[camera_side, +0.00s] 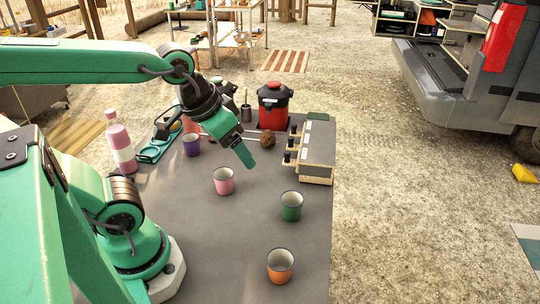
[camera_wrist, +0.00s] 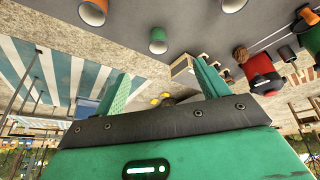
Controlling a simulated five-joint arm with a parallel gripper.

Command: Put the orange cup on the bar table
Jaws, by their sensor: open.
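The orange cup (camera_side: 279,268) stands upright on the dark grey tabletop (camera_side: 200,240), near its front edge in the side view. It also shows at the upper left of the wrist view (camera_wrist: 93,12). My gripper (camera_side: 244,152) is in the air over the far part of the tabletop, well away from the orange cup. In the wrist view its two green fingers (camera_wrist: 160,86) are spread, with nothing held between them. I cannot tell whether this grey tabletop or the table with shelves at the back (camera_side: 225,36) is the bar table.
A green cup (camera_side: 291,206), a pink cup (camera_side: 223,181) and a purple cup (camera_side: 191,145) stand on the grey tabletop. Bare tabletop surrounds the orange cup.

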